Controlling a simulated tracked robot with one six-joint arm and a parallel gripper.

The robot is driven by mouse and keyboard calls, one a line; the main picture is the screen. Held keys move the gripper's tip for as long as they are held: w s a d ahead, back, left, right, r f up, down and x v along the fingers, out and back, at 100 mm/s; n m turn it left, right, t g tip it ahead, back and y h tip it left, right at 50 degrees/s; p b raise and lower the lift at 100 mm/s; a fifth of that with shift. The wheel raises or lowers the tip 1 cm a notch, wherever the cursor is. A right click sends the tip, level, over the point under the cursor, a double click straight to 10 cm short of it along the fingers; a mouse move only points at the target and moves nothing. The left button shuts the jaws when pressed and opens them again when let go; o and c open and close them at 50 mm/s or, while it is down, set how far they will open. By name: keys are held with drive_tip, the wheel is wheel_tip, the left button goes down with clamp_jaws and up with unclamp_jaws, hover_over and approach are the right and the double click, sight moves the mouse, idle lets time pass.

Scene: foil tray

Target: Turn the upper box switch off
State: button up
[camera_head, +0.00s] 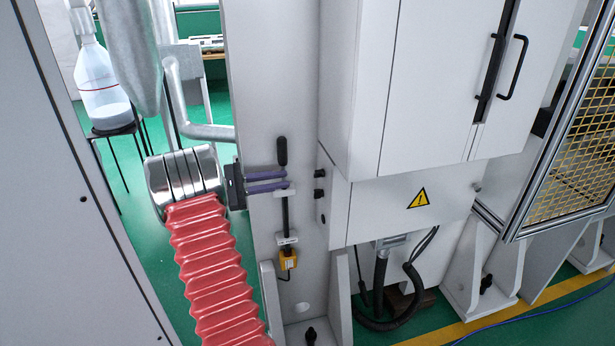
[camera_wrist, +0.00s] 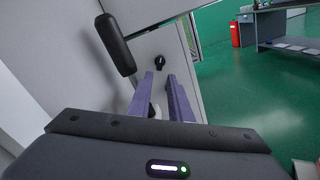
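In the head view my gripper (camera_head: 287,181) has two purple fingers pointing right, side by side with a gap. In the wrist view the gripper (camera_wrist: 162,78) is open, with no object clearly held. A black lever handle (camera_head: 282,151) stands upright just above the fingertips on the grey column; a black handle (camera_wrist: 115,44) also shows at upper left in the wrist view, outside the fingers. Two small dark knobs, upper (camera_head: 320,173) and lower (camera_head: 319,193), sit right of the fingers. A black knob (camera_wrist: 160,62) lies beyond the fingertips; I cannot tell which knob is the box switch.
A white cabinet (camera_head: 413,205) with a warning sign stands at right, beside a yellow mesh guard (camera_head: 573,150). A red extinguisher (camera_wrist: 236,34) and a desk (camera_wrist: 285,27) stand far off across open green floor.

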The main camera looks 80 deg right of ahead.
sight(314, 175)
drive_tip(key=x, duration=0.9)
drive_tip(key=shift+s, duration=0.2)
drive_tip(key=shift+d, duration=0.1)
clamp_jaws()
